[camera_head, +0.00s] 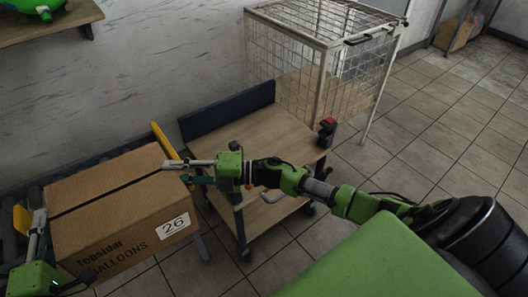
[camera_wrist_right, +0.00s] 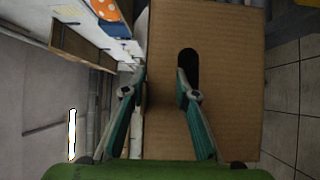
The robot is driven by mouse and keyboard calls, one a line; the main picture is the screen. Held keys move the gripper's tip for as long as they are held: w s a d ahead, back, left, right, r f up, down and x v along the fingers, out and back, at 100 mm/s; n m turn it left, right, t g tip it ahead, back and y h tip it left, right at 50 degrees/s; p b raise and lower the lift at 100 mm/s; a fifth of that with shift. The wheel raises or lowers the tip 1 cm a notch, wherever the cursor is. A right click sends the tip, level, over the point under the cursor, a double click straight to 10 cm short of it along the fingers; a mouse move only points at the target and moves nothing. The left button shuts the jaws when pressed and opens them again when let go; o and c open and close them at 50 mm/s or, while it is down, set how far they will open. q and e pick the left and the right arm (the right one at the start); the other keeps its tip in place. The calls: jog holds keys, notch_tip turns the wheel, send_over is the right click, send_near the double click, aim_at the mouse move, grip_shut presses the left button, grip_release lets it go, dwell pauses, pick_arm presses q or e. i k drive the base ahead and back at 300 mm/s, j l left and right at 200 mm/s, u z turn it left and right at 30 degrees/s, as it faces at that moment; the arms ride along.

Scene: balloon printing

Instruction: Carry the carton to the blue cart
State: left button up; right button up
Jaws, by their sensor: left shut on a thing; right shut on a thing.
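The brown cardboard carton (camera_head: 125,195), printed "Topsidar BALLOONS" and "26", is at the lower left of the head view, over a dark roller conveyor. My right gripper (camera_head: 170,164) is shut on the carton's right end. In the right wrist view one finger of the right gripper (camera_wrist_right: 162,75) meets the dark hand hole of the carton (camera_wrist_right: 222,110). My left gripper (camera_head: 38,218) is shut on the carton's left end, partly cut off by the picture edge. The cart (camera_head: 265,135), with a wooden top and dark blue back panel, stands to the right of the carton.
A white wire cage (camera_head: 320,70) stands behind the cart. A yellow guide (camera_head: 165,142) and the dark conveyor (camera_head: 95,160) lie behind the carton. A wall shelf (camera_head: 50,27) is at top left. Tiled floor (camera_head: 430,130) is open at the right.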

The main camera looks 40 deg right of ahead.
aim_at(256, 151)
jog(key=k+l+z, duration=0.25)
jog(key=k, duration=0.65)
jog(key=j+z, duration=0.1)
jog(key=z, duration=1)
jog(key=i+j+z, duration=0.15)
jog(key=i+j, duration=1.45)
jog(key=j, duration=0.1)
